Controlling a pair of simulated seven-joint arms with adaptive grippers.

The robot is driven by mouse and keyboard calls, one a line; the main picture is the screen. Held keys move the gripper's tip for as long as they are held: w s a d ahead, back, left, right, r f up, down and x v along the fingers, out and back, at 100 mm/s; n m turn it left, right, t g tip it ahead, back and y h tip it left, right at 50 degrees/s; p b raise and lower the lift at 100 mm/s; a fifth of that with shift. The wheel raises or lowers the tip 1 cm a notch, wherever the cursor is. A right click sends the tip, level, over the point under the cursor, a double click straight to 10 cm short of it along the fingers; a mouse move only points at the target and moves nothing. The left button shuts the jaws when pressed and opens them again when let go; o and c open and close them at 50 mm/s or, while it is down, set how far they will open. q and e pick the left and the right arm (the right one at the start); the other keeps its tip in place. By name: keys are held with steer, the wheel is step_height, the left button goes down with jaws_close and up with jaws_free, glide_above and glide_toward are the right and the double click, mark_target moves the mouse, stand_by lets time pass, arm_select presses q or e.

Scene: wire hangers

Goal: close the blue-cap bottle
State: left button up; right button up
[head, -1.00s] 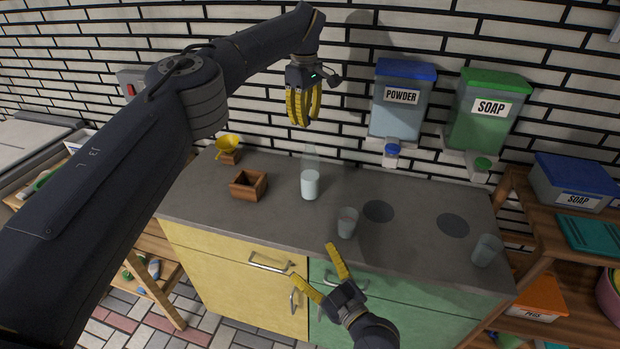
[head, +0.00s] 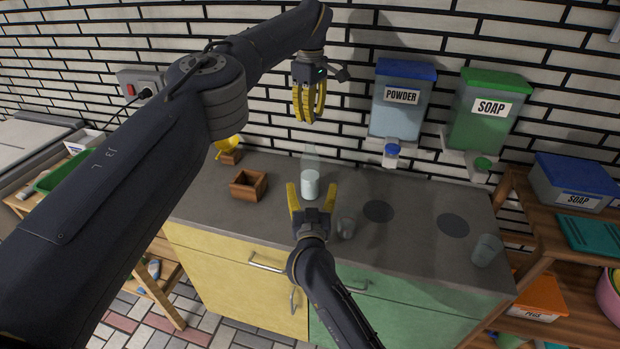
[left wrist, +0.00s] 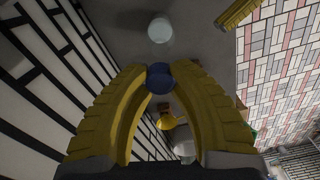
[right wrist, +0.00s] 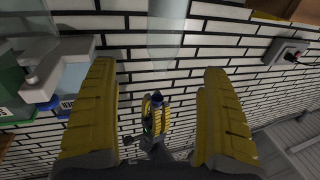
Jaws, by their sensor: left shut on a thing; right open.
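The bottle (head: 310,183) is clear with pale contents in its lower part. It stands upright and uncapped on the grey counter, and it also shows in the left wrist view (left wrist: 160,29). My left gripper (head: 308,118) is above the counter near the wall, higher than the bottle. It is shut on the blue cap (left wrist: 159,77), which shows between its fingertips and in the right wrist view (right wrist: 157,97). My right gripper (head: 312,191) is open at the bottle in the head view, a finger to each side. In the right wrist view the bottle (right wrist: 166,38) is ahead of the fingers; contact is not visible.
A small glass (head: 347,227) stands just right of my right gripper, and another glass (head: 487,250) at the counter's right end. A wooden box (head: 248,186) and yellow funnel (head: 228,145) are to the left. Powder (head: 402,100) and soap (head: 487,109) dispensers hang on the wall.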

mark_target(310, 166)
steer(key=shift+w+a+f+g, duration=0.25)
steer(key=shift+f+g, duration=0.05)
steer(key=shift+f, duration=0.1)
steer(key=shift+w, duration=6)
steer(key=c, duration=1.7)
arm_select(q)
steer(key=shift+f, duration=2.5)
arm_select(e)
steer(key=shift+o, duration=0.2)
arm_select(q)
steer(key=shift+f, duration=0.1)
steer(key=shift+f, duration=0.75)
